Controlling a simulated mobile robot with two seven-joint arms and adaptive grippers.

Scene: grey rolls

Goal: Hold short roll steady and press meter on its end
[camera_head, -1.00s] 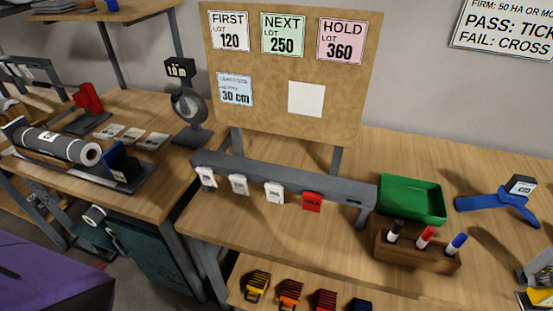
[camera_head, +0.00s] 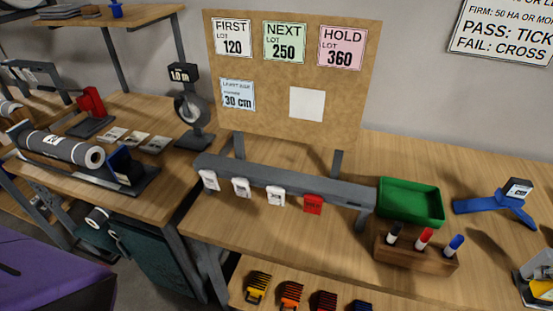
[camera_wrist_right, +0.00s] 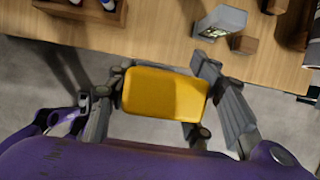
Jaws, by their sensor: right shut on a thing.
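My right gripper (camera_wrist_right: 165,100) is shut on a yellow block-shaped body (camera_wrist_right: 164,94), held between its two fingers above the floor in front of the table edge. I cannot tell from this side whether it is the meter; no face or display of it shows. My left gripper is in neither view. A long dark grey roll (camera_head: 60,147) lies in a cradle on the left bench. I cannot tell which roll is the short one. A dark cylinder (camera_wrist_right: 297,25) is cut off at the wrist view's right.
A green tray (camera_head: 410,203), a wooden marker holder (camera_head: 415,253) and a blue stand (camera_head: 490,207) are on the right bench. A grey rail (camera_head: 285,182) with tags crosses its left part. A grey display box (camera_wrist_right: 220,20) stands near the table edge in the wrist view.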

